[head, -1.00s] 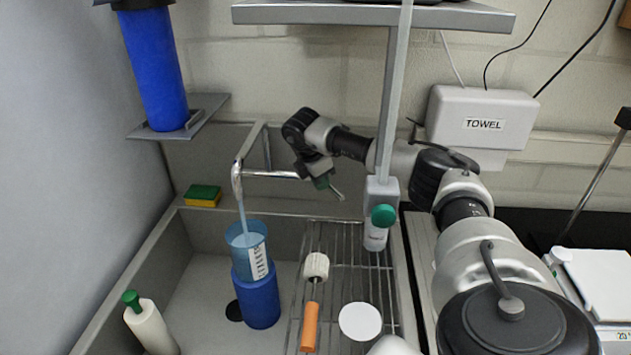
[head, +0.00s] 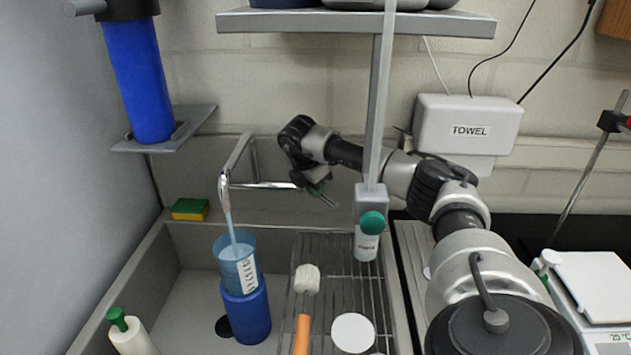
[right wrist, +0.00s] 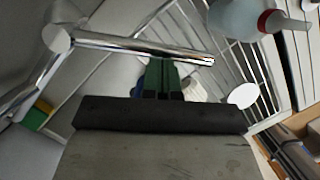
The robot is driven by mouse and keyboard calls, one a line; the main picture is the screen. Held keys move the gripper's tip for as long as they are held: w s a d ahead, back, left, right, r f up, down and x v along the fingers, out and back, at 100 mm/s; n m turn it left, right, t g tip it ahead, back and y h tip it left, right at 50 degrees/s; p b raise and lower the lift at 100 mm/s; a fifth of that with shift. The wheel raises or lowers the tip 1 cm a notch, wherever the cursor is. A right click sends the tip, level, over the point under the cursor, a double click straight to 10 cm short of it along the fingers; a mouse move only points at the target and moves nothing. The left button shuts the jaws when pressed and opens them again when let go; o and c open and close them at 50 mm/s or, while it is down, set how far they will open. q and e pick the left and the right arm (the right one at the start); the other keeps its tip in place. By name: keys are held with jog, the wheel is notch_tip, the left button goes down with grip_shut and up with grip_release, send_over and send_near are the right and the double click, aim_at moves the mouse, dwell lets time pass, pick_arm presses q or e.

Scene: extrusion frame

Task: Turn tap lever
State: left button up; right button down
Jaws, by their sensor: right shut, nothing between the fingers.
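The chrome tap (head: 238,160) stands at the back of the sink, its spout over a clear blue measuring beaker (head: 238,262) on a blue cylinder (head: 246,310). Water runs from the spout into the beaker. A chrome bar, the tap lever (head: 265,185), reaches right from the tap; it also crosses the right wrist view (right wrist: 140,46). My right gripper (head: 325,196) is at the bar's right end, its green fingers (right wrist: 163,76) shut and empty. The fingertips meet the bar in the wrist picture; I cannot tell if they touch it. My left gripper is out of view.
A drying rack (head: 340,285) holds a brush (head: 306,280) and white disc (head: 352,333). A shelf post (head: 380,110) and a bottle (head: 366,243) stand near my right arm. A sponge (head: 190,209) lies on the sink's back ledge. A towel dispenser (head: 468,125) hangs behind.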

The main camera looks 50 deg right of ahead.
jog(key=b+v, duration=0.2)
jog(key=v, duration=0.8)
jog(key=shift+r, duration=0.1)
